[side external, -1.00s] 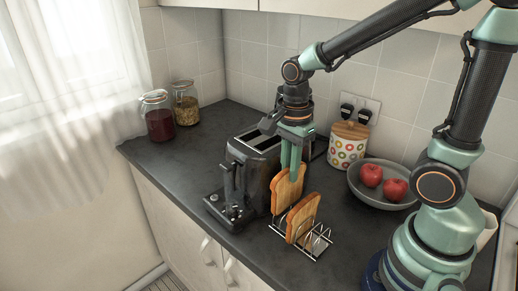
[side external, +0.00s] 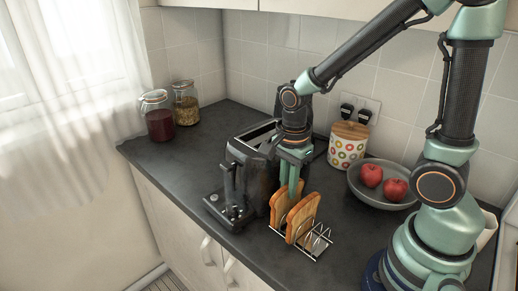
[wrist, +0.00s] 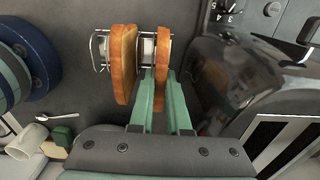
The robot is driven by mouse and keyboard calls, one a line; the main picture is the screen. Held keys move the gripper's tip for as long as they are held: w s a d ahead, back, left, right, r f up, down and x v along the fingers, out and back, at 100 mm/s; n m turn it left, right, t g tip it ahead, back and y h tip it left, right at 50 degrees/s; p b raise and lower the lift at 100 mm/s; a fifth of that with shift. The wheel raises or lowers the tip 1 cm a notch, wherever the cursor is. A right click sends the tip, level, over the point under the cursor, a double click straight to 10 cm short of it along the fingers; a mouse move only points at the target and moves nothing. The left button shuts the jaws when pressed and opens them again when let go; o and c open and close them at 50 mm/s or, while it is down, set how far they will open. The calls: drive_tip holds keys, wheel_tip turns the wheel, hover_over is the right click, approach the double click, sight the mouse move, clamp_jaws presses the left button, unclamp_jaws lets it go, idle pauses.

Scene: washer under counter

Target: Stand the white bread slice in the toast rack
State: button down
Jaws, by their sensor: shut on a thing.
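My gripper (side external: 291,186) points down and is shut on a bread slice (side external: 277,208), the one nearer the toaster. This slice stands upright at the toaster-side end of the wire toast rack (side external: 322,243); I cannot tell whether it rests on the rack's base. A second slice (side external: 302,217) with a tan face stands in the rack just beside it. In the wrist view, the held slice (wrist: 162,58) is between my two green fingers (wrist: 160,105), and the other slice (wrist: 122,60) is close on the left. Both show brown crusts; their lower parts are partly hidden.
The black toaster (side external: 250,168) stands close on the left of the held slice. A grey bowl (side external: 383,198) with red apples and a dotted canister (side external: 346,149) stand behind and to the right. Two jars (side external: 158,122) are at the back left. Dark counter is free in front of the jars.

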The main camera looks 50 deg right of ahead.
drive_tip(key=c, duration=0.8)
unclamp_jaws()
drive_tip(key=shift+r, duration=3.55)
drive_tip(key=n, duration=0.1)
drive_tip(key=r+n, duration=0.1)
drive_tip(key=n, duration=0.1)
drive_tip(key=shift+s+d+r+t, duration=0.15)
drive_tip(key=shift+r+t, duration=0.1)
drive_tip(key=shift+t, duration=0.15)
wheel_tip(320, 180, up, 6)
drive_tip(key=s+d+n+t, duration=0.1)
drive_tip(key=n+t, duration=0.3)
drive_tip(key=n, duration=1.1)
drive_tip(key=shift+s+n+t, duration=0.2)
drive_tip(key=shift+n+t, duration=0.1)
drive_tip(key=shift+n, duration=0.1)
